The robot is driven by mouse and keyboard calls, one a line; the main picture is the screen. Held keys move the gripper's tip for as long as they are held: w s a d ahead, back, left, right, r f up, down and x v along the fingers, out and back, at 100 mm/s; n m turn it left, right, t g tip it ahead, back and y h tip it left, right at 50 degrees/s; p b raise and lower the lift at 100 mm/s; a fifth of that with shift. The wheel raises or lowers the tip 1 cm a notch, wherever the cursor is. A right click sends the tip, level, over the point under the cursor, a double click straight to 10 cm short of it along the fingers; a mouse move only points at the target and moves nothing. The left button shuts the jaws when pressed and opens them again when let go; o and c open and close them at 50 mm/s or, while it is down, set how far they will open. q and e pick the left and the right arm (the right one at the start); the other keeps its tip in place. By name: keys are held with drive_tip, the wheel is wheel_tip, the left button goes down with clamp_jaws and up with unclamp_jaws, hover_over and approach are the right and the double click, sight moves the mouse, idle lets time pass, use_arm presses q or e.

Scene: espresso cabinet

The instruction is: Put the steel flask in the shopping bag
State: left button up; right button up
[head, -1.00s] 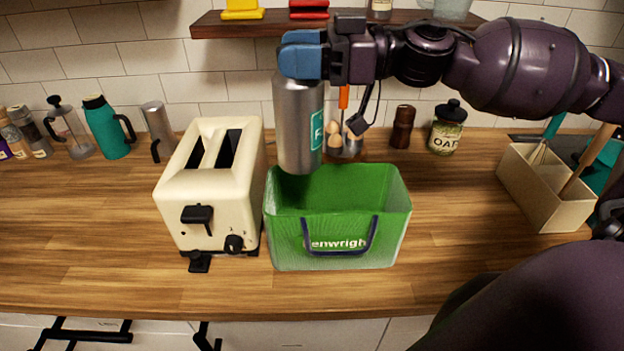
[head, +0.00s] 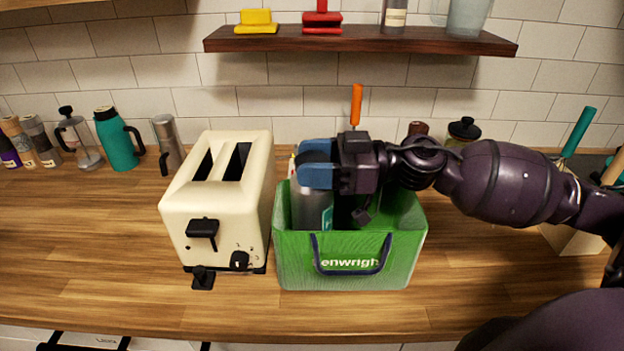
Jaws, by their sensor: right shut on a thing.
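The green shopping bag (head: 300,262) stands open on the wooden counter, with dark handles and white lettering on its front. The steel flask (head: 312,208), a grey cylinder with a teal label, is upright inside the left part of the bag. Its lower part is hidden behind the bag's front wall, so I cannot tell whether it touches the bottom. My right gripper (head: 318,164) is shut on the flask's top, at about the height of the bag's rim. My left gripper is not in view.
A cream toaster (head: 222,195) stands close to the left of the bag. A dark shelf (head: 360,40) hangs above. A teal jug (head: 117,140) and a steel mug (head: 167,140) stand at the back left. The counter's front left is clear.

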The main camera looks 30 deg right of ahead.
sight(312, 208)
wheel_tip(312, 208, down, 3)
drive_tip(key=shift+f+b, duration=0.15)
drive_tip(key=shift+b, duration=0.15)
drive_tip(key=o, duration=1.2)
drive_tip(key=shift+f, duration=0.1)
drive_tip(key=shift+c, duration=0.2)
drive_tip(key=o, duration=0.4)
drive_tip(key=shift+c, duration=0.2)
